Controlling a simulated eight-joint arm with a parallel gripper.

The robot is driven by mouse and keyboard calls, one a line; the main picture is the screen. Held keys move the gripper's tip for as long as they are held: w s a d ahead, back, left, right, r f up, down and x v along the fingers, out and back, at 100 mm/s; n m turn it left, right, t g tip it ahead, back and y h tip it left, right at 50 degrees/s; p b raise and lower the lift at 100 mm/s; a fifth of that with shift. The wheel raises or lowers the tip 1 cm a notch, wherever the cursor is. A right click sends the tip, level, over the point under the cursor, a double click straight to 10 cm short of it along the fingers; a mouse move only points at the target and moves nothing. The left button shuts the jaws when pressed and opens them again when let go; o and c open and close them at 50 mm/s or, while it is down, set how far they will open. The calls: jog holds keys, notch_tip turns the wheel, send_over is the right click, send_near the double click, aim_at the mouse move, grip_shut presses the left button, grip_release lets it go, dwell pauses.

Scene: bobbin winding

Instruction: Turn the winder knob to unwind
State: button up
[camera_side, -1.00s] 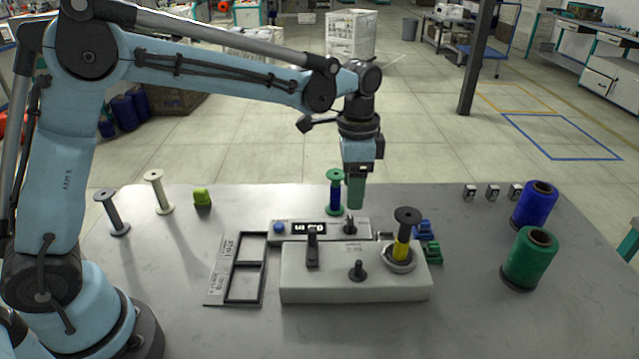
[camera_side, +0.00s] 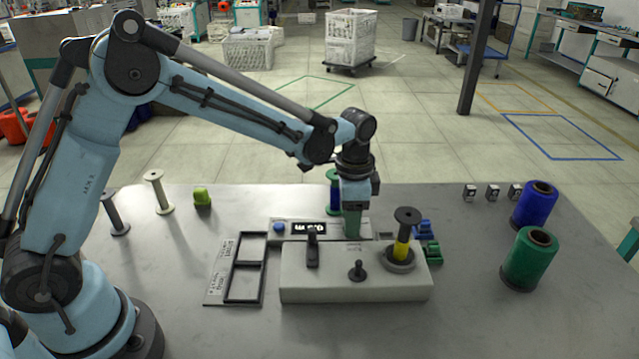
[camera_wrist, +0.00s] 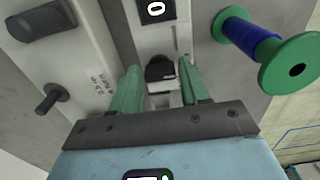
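My gripper (camera_side: 352,228) points down at the right end of the low control box (camera_side: 290,236) with the display, behind the white winder box (camera_side: 330,287). In the wrist view its two green fingers (camera_wrist: 161,90) are open, one on each side of the small black knob (camera_wrist: 160,69). A gap seems to show between the fingers and the knob. In the side view the gripper hides this knob.
A black lever (camera_side: 312,248) and another black knob (camera_side: 357,270) stand on the winder box. A blue-thread bobbin with green flanges (camera_wrist: 255,42) stands close behind my gripper. Blue (camera_side: 535,205) and green spools (camera_side: 529,258) stand at right. The front right table is clear.

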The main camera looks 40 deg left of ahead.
jog(key=c, duration=0.7)
jog(key=shift+o, duration=0.2)
jog(key=shift+n, duration=0.3)
jog(key=n, duration=0.3)
jog(key=shift+n, duration=2.6)
jog(key=o, duration=1)
jog(key=shift+o, duration=0.2)
